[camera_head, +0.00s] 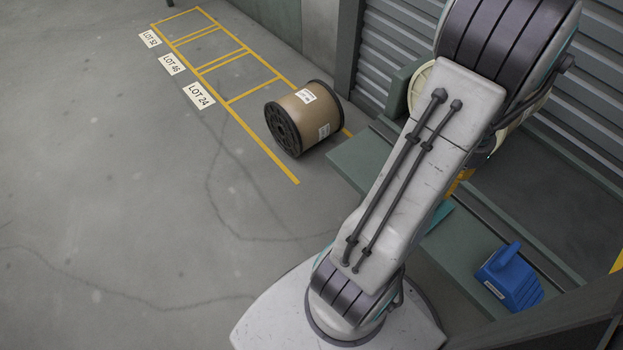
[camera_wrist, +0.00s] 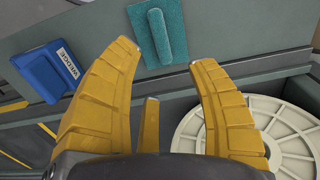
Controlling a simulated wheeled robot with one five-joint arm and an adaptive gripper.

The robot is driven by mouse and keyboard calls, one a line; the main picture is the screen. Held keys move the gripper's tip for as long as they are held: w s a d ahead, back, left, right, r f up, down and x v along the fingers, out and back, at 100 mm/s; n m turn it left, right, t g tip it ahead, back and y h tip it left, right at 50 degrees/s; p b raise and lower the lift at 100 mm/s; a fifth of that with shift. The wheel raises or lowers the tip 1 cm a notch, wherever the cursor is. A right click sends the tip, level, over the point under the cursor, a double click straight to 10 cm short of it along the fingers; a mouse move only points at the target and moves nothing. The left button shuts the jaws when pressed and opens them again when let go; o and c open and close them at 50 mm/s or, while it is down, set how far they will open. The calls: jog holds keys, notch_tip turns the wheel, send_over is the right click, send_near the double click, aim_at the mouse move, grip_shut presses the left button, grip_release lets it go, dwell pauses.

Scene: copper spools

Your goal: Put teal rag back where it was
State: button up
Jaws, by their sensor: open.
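The teal rag (camera_wrist: 177,20) lies flat on a grey-green surface at the top middle of the wrist view, with a raised teal ridge along it. In the head view only a small teal edge (camera_head: 437,216) shows beside my arm. My gripper (camera_wrist: 165,55) has its yellow fingers spread wide with nothing between them. The rag is beyond the fingertips, and I see no contact. In the head view my arm hides most of the gripper.
A cream round flange (camera_wrist: 250,137) is near the right finger. A brown-wrapped spool (camera_head: 305,118) lies on the floor by yellow-lined bays. Open floor is at left.

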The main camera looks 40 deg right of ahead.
jog(key=w+a+r+n, duration=0.3)
jog(key=w+a+n, duration=0.1)
jog(key=w+a, duration=0.3)
jog(key=w+a+r+n, duration=0.4)
jog(key=w+a, duration=0.3)
jog(key=s+a+r+n+t, duration=0.1)
jog(key=a+n, duration=0.8)
jog(key=a, duration=0.9)
notch_tip(320, 180, up, 2)
jog(key=shift+a+r+n+t, duration=0.1)
jog(key=shift+a+n+t, duration=0.2)
jog(key=shift+t, duration=0.4)
jog(key=shift+d+r, duration=0.1)
